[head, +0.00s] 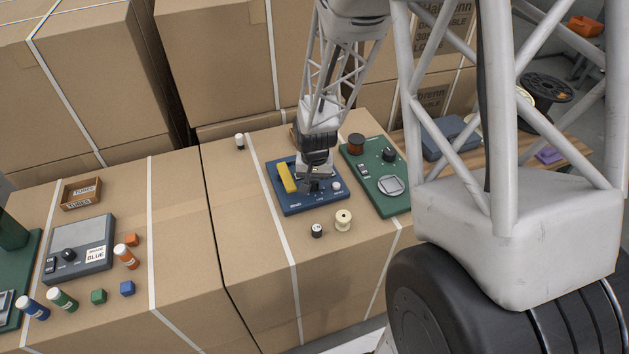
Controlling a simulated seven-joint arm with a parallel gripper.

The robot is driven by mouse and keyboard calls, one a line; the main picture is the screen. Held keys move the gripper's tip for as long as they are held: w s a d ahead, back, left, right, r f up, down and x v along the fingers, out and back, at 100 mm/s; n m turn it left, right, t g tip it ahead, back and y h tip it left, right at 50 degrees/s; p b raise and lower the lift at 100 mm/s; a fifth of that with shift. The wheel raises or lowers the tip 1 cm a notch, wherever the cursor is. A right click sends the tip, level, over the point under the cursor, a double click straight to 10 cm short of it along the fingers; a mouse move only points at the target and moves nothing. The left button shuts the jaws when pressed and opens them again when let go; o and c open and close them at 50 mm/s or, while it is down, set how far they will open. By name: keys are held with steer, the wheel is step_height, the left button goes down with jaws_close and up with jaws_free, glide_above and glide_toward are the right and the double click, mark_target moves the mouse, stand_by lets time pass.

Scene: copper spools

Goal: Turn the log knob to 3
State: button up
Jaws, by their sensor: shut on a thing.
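My gripper (313,184) points down over the blue panel (310,207), at the middle of its top face. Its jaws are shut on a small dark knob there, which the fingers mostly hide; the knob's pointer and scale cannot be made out. The panel also carries a yellow bar (286,177) on the left and a small pale knob (337,186) on the right. Its white lettering is too small to read, so I cannot confirm which knob is marked log.
A green panel (366,184) with a dark knob (388,155) and a copper spool (356,142) stands close on the right. A grey panel (84,262) lies left among several small cylinders and blocks.

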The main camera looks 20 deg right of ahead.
mark_target(315, 183)
steer(key=m, duration=0.4)
steer(key=shift+m, duration=2.3)
steer(key=o, duration=0.7)
steer(key=shift+c, duration=0.2)
steer(key=shift+r, duration=0.1)
steer(key=shift+r, duration=3.85)
